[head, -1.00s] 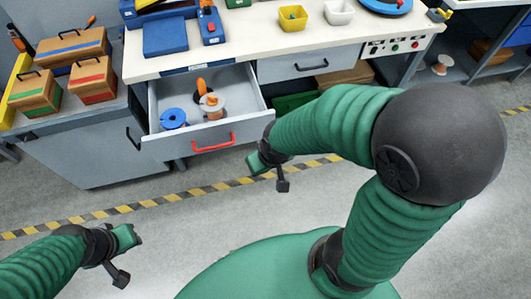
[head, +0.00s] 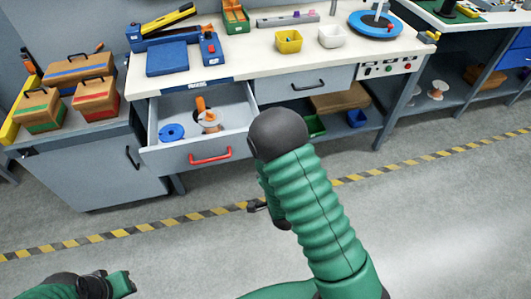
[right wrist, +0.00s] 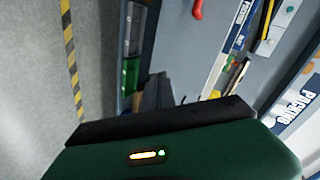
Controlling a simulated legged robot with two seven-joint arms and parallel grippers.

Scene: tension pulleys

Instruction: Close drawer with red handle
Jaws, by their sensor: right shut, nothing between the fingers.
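The drawer with the red handle (head: 211,155) is pulled open under the left part of the workbench. Its front panel (head: 170,160) faces me, and a blue spool (head: 171,132) and a white and orange spool (head: 209,121) lie inside. The red handle also shows at the top of the right wrist view (right wrist: 197,9). My right gripper (head: 257,207) is mostly hidden behind my own arm, below and right of the handle, apart from it. Its dark fingers (right wrist: 157,92) look shut and empty. My left gripper (head: 124,284) is at the lower left, far from the drawer; its jaws are unclear.
A second, closed drawer (head: 303,83) is to the right. A grey cabinet (head: 85,175) stands left of the drawer. Floor before the bench is clear.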

